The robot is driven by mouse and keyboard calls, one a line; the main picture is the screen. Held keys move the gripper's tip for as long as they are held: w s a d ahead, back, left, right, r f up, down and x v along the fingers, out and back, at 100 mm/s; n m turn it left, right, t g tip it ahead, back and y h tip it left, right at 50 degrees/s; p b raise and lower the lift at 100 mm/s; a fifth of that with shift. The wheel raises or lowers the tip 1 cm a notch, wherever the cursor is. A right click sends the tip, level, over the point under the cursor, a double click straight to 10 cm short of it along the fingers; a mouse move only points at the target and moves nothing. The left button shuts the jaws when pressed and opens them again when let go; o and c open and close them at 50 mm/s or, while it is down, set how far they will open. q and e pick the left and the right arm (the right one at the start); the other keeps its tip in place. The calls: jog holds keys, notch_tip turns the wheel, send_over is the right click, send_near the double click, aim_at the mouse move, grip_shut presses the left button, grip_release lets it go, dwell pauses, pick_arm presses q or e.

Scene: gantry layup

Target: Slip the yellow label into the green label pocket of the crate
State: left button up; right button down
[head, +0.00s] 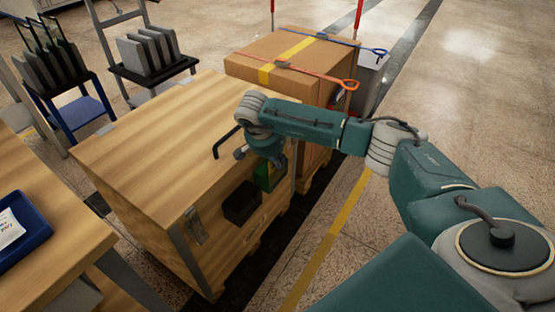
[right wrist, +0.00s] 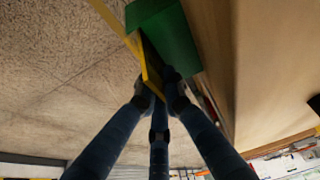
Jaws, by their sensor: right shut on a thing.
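The wooden crate (head: 135,160) stands in the middle of the head view. Its green label pocket (head: 264,177) is on the side face, partly hidden behind my right gripper (head: 275,153). In the right wrist view the pocket (right wrist: 172,38) is a green holder against the crate's side. My right gripper (right wrist: 160,98) is shut on the yellow label (right wrist: 143,66), seen nearly edge-on as a thin strip beside the pocket's opening. I cannot tell whether the label's end is inside the pocket. My left gripper is not in view.
A black box (head: 241,203) is fixed to the same crate side, and a black handle (head: 225,142) is near the top edge. A strapped cardboard box (head: 265,50) stands behind. A blue tray (head: 30,235) lies on the left table. Floor on the right is clear, with a yellow line (head: 325,245).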

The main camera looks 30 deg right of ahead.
jog(key=c, duration=1.8)
grip_release()
jog(key=v, duration=1.2)
